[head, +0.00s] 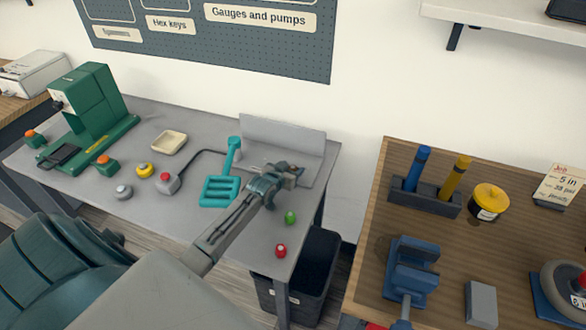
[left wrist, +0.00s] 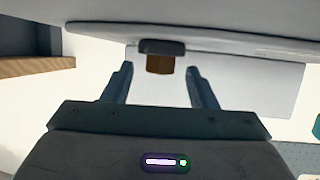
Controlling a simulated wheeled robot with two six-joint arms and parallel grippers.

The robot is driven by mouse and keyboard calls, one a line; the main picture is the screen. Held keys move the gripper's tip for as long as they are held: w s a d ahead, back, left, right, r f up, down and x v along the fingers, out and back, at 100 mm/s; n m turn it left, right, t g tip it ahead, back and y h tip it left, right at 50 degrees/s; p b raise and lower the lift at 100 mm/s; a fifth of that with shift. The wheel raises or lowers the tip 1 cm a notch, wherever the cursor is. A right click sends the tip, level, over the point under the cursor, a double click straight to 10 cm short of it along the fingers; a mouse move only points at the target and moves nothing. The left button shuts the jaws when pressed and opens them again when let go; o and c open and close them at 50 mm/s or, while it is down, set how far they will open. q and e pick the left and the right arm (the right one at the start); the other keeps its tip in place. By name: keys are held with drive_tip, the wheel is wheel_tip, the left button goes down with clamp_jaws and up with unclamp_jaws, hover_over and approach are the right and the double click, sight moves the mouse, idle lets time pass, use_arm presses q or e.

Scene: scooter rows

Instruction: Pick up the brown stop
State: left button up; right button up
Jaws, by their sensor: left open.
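The brown stop (left wrist: 160,64) shows in the left wrist view as a small brown block under a dark cap, in front of a pale upright panel (left wrist: 270,80). In the head view the brown stop (head: 294,168) is a small brown spot at the grey fence on the bench, partly hidden by my gripper. My left gripper (head: 284,176) is open at the stop. In the left wrist view its two fingers (left wrist: 160,78) stand either side of the stop's line, with gaps on both sides. My right gripper is not in view.
The grey bench (head: 240,245) holds a teal-handled tool (head: 220,190), a green press (head: 95,110), a cream tray (head: 169,141), and several coloured buttons or knobs. A dark bin (head: 310,280) stands below. A wooden bench (head: 450,255) with a blue vise (head: 410,268) is at right.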

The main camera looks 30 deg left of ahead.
use_arm(q)
drive_tip(key=shift+w+f, duration=0.1)
drive_tip(key=shift+w, duration=0.05)
drive_tip(key=c, duration=1)
drive_tip(key=shift+c, duration=0.2)
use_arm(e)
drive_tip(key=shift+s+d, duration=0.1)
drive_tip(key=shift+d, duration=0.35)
use_arm(q)
drive_tip(key=shift+c, duration=0.2)
